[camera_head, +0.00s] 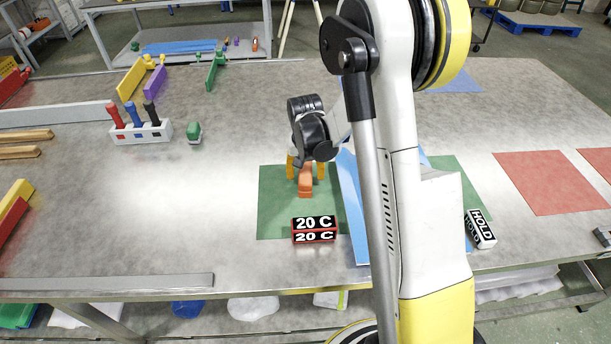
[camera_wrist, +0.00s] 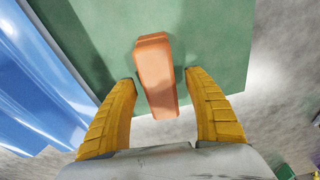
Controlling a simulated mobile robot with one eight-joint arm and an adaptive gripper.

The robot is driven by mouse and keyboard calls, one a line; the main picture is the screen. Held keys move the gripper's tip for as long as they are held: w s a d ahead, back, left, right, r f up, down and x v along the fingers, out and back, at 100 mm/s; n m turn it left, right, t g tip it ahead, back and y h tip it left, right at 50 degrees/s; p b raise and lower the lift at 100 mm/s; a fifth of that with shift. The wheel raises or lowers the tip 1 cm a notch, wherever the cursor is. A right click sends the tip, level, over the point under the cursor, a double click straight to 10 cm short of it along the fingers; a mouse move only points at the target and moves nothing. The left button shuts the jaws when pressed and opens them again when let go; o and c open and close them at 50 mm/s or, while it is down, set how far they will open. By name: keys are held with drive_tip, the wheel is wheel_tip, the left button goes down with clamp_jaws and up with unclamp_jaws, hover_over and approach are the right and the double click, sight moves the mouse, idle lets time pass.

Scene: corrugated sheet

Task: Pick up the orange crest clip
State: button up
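The orange crest clip (camera_head: 305,181) stands on a green mat (camera_head: 275,215) on the metal table. In the wrist view the clip (camera_wrist: 156,72) is a long orange block, its near end between my two yellow fingers. My gripper (camera_head: 305,170) is right over the clip in the head view. In the wrist view my gripper (camera_wrist: 160,78) is open, with a gap showing between each finger and the clip. The far part of the clip extends beyond the fingertips.
A blue corrugated sheet (camera_wrist: 40,75) lies beside the clip. A black "20 C" block (camera_head: 314,230) stands at the mat's front edge, and a "HOLD" block (camera_head: 480,229) is to the right. A tool holder (camera_head: 142,133) and a green object (camera_head: 194,132) stand to the left.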

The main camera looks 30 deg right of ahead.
drive_tip(key=c, duration=1.3)
drive_tip(key=shift+r, duration=0.1)
